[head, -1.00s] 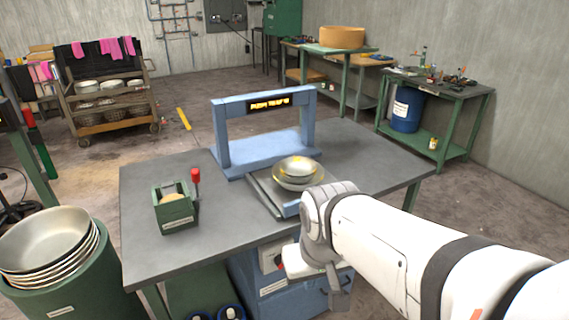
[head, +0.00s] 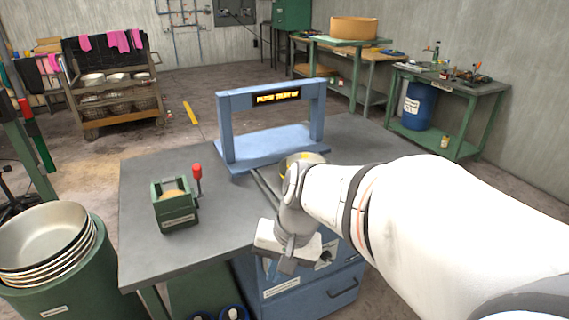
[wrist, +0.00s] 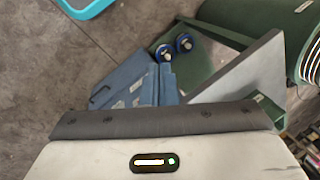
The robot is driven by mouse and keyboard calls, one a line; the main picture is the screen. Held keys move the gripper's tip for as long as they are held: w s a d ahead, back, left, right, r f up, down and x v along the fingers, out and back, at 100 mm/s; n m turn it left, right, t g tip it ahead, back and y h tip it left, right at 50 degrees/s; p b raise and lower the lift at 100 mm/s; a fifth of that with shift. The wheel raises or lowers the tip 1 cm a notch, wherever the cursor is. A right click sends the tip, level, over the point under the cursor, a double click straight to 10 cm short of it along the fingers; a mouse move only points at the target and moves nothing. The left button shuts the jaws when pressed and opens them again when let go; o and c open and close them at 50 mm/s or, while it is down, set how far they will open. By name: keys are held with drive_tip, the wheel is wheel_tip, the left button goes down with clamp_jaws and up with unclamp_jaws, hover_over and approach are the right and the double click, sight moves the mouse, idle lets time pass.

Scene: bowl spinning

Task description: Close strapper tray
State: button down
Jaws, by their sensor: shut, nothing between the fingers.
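The strapper (head: 268,145) is a blue arch with a lit display, standing on the grey worktable. Its tray (head: 266,190) sticks out at the front of the arch toward me. My arm hides most of the tray, so I cannot tell how far out it is. My gripper (head: 288,266) is shut and empty, in front of the worktable's near edge and below the tray. I cannot tell whether it touches anything. The wrist view looks down past my gripper's body to the floor.
A green tape dispenser (head: 175,207) with a red knob stands on the worktable (head: 225,228). A blue cabinet (head: 300,295) is under it. Stacked metal bowls (head: 45,235) sit on a green drum at the left. The worktable's left part is mostly clear.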

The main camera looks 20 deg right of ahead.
drive_tip(key=w+d+f+m+t+y+b, duration=0.7)
drive_tip(key=w+d+m, duration=0.3)
drive_tip(key=w+m, duration=0.3)
drive_tip(key=d+f+m+t+h+b, duration=0.25)
drive_tip(key=d+m, duration=0.35)
drive_tip(key=d, duration=0.3)
drive_tip(key=d+f+m+t+h+b, duration=0.1)
drive_tip(key=d+f+m+t+h, duration=0.25)
drive_tip(key=d, duration=0.65)
drive_tip(key=d+f+m+t+h+b, duration=0.15)
drive_tip(key=d+m+t, duration=0.25)
drive_tip(key=d+m, duration=0.45)
drive_tip(key=w+r+n+b, duration=0.1)
drive_tip(key=w, duration=1.2)
drive_tip(key=shift+a+h, duration=0.2)
drive_tip(key=shift+h, duration=0.25)
